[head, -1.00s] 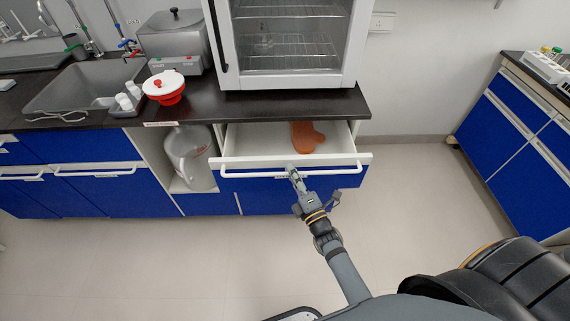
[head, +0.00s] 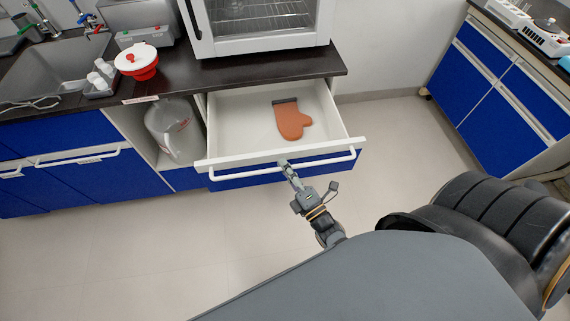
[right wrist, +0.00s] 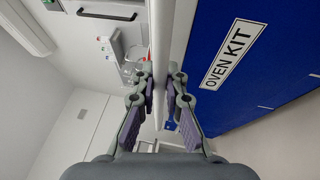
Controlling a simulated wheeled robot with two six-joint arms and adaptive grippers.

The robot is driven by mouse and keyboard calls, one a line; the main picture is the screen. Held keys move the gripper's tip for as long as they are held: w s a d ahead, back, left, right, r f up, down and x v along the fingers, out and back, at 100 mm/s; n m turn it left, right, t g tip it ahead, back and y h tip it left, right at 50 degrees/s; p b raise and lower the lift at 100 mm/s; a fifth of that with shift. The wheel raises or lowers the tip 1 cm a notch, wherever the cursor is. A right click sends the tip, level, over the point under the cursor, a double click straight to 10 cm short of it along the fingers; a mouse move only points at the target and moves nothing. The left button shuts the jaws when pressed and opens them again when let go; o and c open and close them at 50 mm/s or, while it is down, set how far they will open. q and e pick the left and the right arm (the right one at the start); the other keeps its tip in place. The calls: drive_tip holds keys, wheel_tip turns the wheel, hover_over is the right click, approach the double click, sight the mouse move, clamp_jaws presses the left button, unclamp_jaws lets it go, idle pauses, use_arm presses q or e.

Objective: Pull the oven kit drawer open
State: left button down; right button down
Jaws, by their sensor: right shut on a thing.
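The oven kit drawer (head: 235,133) stands well open under the counter, with a white inside, a blue front and a long white bar handle (head: 325,159). An orange oven mitt (head: 290,120) with a dark cuff lies in it. My right gripper (head: 284,164) is shut on the handle near its middle. In the right wrist view my right gripper's fingers (right wrist: 158,104) lie on both sides of the white bar, beside the blue front with the OVEN KIT label (right wrist: 233,56). My left gripper is not in view.
A white oven (head: 265,30) stands on the dark counter (head: 185,82) above the drawer. A red and white pot (head: 137,62) and a sink (head: 40,70) are to the left. A large jug (head: 172,130) stands in the open niche left of the drawer. Floor in front is clear.

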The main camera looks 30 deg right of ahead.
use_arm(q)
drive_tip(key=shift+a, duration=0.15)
use_arm(e)
drive_tip(key=c, duration=1.4)
unclamp_jaws()
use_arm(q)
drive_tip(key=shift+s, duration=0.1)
use_arm(e)
drive_tip(key=v, duration=1.2)
drive_tip(key=shift+f, duration=0.15)
